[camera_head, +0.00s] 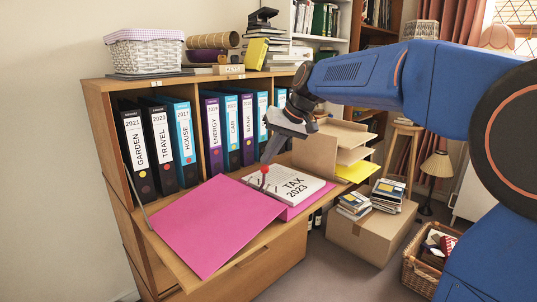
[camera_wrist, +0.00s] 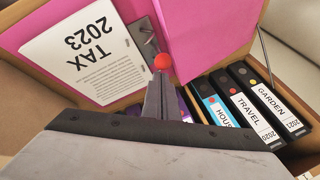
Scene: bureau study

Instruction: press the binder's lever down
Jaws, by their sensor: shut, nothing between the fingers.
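The pink binder (camera_head: 215,220) lies open on the fold-down desk flap, its cover spread to the left. Its paper stack marked TAX 2023 (camera_head: 290,186) lies on the right side. The lever with a red ball end (camera_head: 264,169) stands up near the binder's middle; in the wrist view the red ball (camera_wrist: 162,62) shows just beyond my fingertips, with the metal mechanism (camera_wrist: 144,34) behind it. My gripper (camera_head: 268,157) is shut and empty, pointing down close above the red ball. I cannot tell whether the fingertips touch the ball.
Upright binders, GARDEN (camera_head: 138,148), TRAVEL (camera_head: 162,146) and HOUSE (camera_head: 184,143) among them, stand behind the flap. A paper sorter (camera_head: 316,155) stands at its back right. A cardboard box (camera_head: 370,232) and wicker basket (camera_head: 420,270) are on the floor at right.

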